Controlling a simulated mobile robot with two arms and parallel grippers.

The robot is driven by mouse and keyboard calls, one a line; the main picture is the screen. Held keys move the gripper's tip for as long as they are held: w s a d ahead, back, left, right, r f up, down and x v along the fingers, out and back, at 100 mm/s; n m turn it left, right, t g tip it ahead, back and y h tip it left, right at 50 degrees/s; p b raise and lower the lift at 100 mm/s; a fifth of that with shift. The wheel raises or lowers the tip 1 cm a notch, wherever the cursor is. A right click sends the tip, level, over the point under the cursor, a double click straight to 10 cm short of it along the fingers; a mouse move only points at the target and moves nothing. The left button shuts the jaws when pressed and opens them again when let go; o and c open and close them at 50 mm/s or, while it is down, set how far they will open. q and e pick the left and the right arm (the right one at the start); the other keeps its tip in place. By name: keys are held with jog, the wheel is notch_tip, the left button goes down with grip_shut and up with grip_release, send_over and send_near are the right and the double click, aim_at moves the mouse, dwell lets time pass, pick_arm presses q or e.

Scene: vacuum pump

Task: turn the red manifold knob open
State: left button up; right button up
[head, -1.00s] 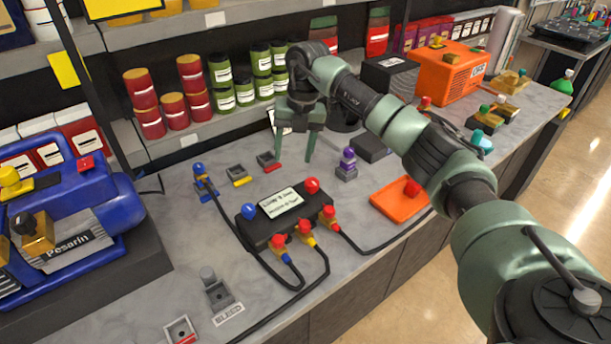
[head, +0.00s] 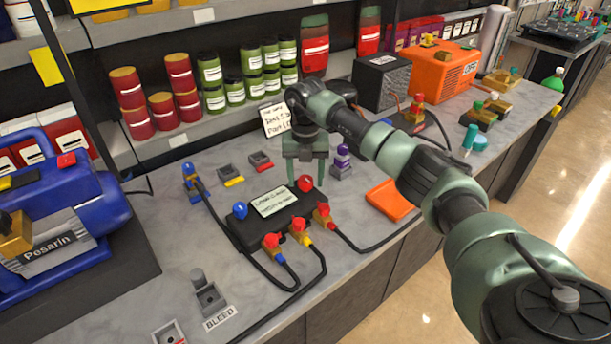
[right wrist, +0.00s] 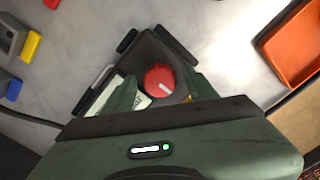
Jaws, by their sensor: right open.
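The black manifold (head: 262,228) lies on the grey bench with a white label on its top. Its red knob (head: 305,183) is at the right back corner, and a blue knob (head: 240,210) is at the left. My right gripper (head: 306,177) points down over the red knob, its fingers open. In the right wrist view the red knob (right wrist: 159,77), with a white mark on top, sits between the two spread fingers, with a gap visible on each side. I cannot tell how deep the fingertips reach. My left gripper is out of view.
Red and yellow hose fittings (head: 298,226) line the manifold's front edge, with black hoses running off. A purple-topped part (head: 342,160) stands close right of the gripper. An orange tray (head: 390,200) lies farther right. A blue pump (head: 60,215) is at the left.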

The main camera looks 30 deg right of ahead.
grip_shut()
dwell(0.3)
jog(key=n, duration=0.4)
jog(key=shift+n, duration=0.4)
jog(key=n+b, duration=0.1)
jog(key=n, duration=0.8)
jog(key=shift+w+n+b, duration=0.1)
jog(key=shift+n+b, duration=0.25)
jog(key=shift+n, duration=1.65)
jog(key=shift+r, duration=0.1)
